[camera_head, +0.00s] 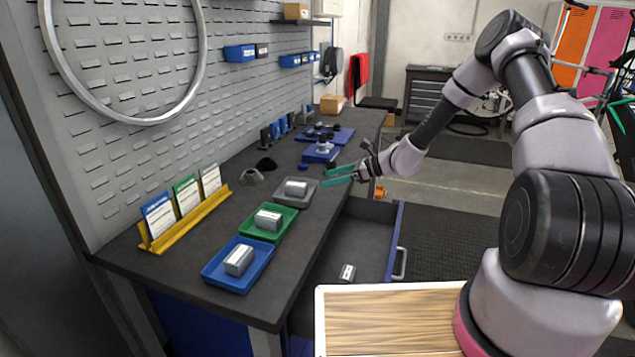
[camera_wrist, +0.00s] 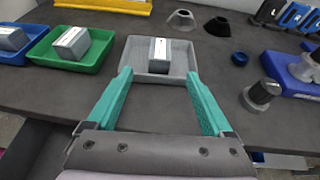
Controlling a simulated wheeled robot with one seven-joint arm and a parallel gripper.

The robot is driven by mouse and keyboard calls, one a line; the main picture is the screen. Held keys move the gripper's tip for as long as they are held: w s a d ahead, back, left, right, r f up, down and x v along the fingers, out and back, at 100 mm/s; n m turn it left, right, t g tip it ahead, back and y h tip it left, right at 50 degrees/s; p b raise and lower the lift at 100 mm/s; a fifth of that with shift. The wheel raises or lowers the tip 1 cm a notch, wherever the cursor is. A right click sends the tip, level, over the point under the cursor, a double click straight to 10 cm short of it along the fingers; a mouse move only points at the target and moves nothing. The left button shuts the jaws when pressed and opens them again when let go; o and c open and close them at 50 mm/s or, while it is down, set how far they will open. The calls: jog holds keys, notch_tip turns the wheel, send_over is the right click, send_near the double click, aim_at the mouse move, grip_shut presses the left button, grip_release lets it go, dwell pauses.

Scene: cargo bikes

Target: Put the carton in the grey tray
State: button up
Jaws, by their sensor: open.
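The grey tray (camera_head: 281,201) lies on the dark workbench, nearest my gripper, with a small grey carton with a white label (camera_head: 296,188) inside it. In the wrist view that carton (camera_wrist: 158,50) stands in the grey tray (camera_wrist: 136,68), toward its far wall. My gripper (camera_head: 326,178) is open, its teal fingers pointing at the tray. Nothing is between the fingers, and the carton is ahead of the fingertips, apart from them. Similar cartons sit in the green tray (camera_head: 270,232) and the blue tray (camera_head: 238,278). Another carton (camera_head: 347,272) lies in the open drawer.
The drawer (camera_head: 365,235) is pulled out below the bench's edge. A yellow rack with cards (camera_head: 184,218) stands by the perforated wall. Dark and grey cone-like parts (camera_head: 252,177) and a blue fixture (camera_head: 321,154) lie beyond the grey tray. Bare bench top surrounds the trays.

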jog(key=s+d+r+n+h, duration=0.25)
jog(key=s+r+n, duration=0.2)
jog(key=r, duration=0.35)
jog(key=s+d+r+n+g+h, duration=0.1)
jog(key=s+d+r+n+h, duration=0.15)
jog(key=s+r, duration=0.4)
jog(key=s+d+r+n+h, duration=0.1)
jog(key=s+d+r+n, duration=0.25)
jog(key=r, duration=0.65)
jog(key=s+d+r+n+t+h, duration=0.2)
jog(key=s+d+r, duration=0.3)
jog(key=s, duration=0.5)
jog(key=s+d+r+n+t+h, duration=0.2)
jog(key=s+d+r+n+h, duration=0.1)
jog(key=s+r, duration=0.5)
jog(key=shift+s+d+r+n+t, duration=0.15)
jog(key=shift+s+d+n+t, duration=0.4)
jog(key=shift+s+d, duration=0.6)
jog(key=shift+w+d, duration=0.1)
jog(key=shift+d, duration=0.1)
